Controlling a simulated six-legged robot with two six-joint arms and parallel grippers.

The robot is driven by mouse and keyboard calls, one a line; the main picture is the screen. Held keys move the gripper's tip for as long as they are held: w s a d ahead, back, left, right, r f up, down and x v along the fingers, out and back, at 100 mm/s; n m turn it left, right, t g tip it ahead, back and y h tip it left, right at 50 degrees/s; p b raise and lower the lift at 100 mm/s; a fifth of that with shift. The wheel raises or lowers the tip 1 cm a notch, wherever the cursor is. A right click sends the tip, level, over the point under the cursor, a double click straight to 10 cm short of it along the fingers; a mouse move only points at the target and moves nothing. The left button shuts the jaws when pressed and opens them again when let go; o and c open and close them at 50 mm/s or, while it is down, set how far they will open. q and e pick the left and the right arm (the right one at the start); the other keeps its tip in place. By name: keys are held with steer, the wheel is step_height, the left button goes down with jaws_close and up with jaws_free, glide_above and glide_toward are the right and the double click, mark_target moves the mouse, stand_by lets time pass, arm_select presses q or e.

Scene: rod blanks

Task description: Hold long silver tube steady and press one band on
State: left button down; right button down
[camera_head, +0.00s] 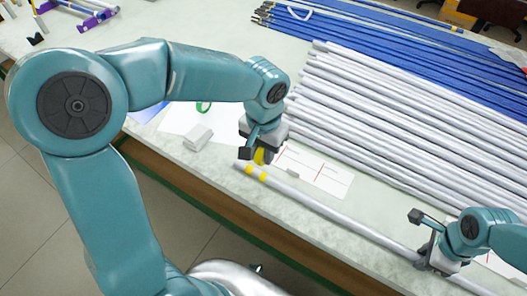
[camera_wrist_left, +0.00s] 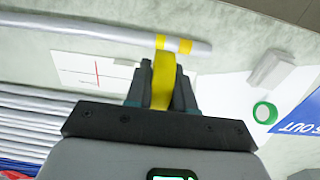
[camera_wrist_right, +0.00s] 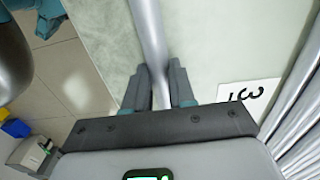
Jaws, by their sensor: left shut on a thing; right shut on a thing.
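A long silver tube (camera_head: 340,217) lies along the table's front edge, with two yellow bands (camera_head: 256,174) near its left end. My left gripper (camera_head: 258,153) is over that end, shut on a yellow band (camera_wrist_left: 162,82). In the left wrist view the held band stands upright between the fingers and reaches the tube's outline (camera_wrist_left: 110,34). I cannot tell whether it touches the tube. My right gripper (camera_head: 432,248) is shut around the tube further right. In the right wrist view the tube (camera_wrist_right: 147,30) passes between its fingers.
Several silver tubes (camera_head: 390,120) lie side by side behind, with blue rods (camera_head: 400,45) beyond. A white card with red lines (camera_head: 335,183), a pale block (camera_head: 198,137) and a green ring (camera_head: 203,107) lie near the left gripper. A number card (camera_wrist_right: 250,93) lies by the right gripper.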

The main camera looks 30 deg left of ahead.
steer(key=c, duration=0.9)
jaws_free()
steer(key=shift+o, duration=0.2)
steer(key=shift+r, duration=0.1)
step_height(320, 180, up, 12)
